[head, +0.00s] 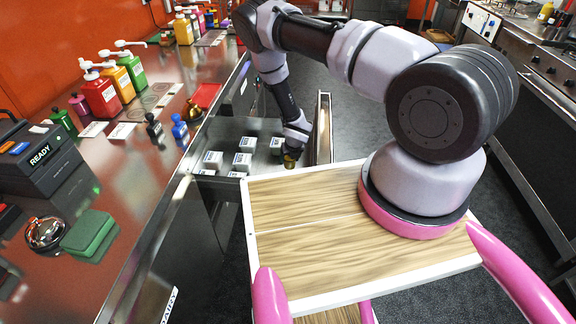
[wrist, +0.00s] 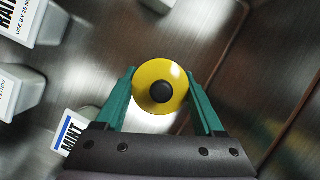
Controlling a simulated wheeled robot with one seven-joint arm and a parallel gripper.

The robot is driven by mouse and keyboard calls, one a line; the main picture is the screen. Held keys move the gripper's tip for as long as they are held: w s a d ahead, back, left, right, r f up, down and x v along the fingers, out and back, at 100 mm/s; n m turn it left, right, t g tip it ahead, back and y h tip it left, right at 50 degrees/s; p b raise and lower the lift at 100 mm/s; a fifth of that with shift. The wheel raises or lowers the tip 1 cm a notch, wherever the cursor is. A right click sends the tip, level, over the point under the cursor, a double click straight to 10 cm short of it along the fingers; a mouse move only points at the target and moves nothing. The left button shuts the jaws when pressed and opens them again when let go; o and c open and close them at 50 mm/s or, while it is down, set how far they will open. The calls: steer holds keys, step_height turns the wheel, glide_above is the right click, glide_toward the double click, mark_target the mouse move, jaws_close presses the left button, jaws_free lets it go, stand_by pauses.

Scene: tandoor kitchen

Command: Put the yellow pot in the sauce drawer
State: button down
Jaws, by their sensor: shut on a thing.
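The yellow pot (wrist: 178,92) has a round yellow lid with a dark knob. It is held between the two green fingers of my gripper (wrist: 163,100) in the wrist view. In the head view my gripper (head: 291,155) is low over the open drawer (head: 258,128), near its right side, and the pot (head: 289,161) shows small beneath it. Metal drawer floor lies under the pot in the wrist view; I cannot tell whether the pot touches it. Several white labelled tubs (head: 242,160) stand in the drawer left of the gripper; one reads MINT (wrist: 75,135).
The counter (head: 130,190) at left carries red, orange and green pump bottles (head: 101,95), a blue pot (head: 179,130), a black pot (head: 154,129) and a READY device (head: 38,158). The drawer's raised front panel (head: 323,130) stands right of my gripper. Floor lies beyond it.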

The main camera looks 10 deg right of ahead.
mark_target(290, 165)
steer(key=shift+f, duration=1.65)
steer(key=shift+f, duration=0.1)
jaws_free()
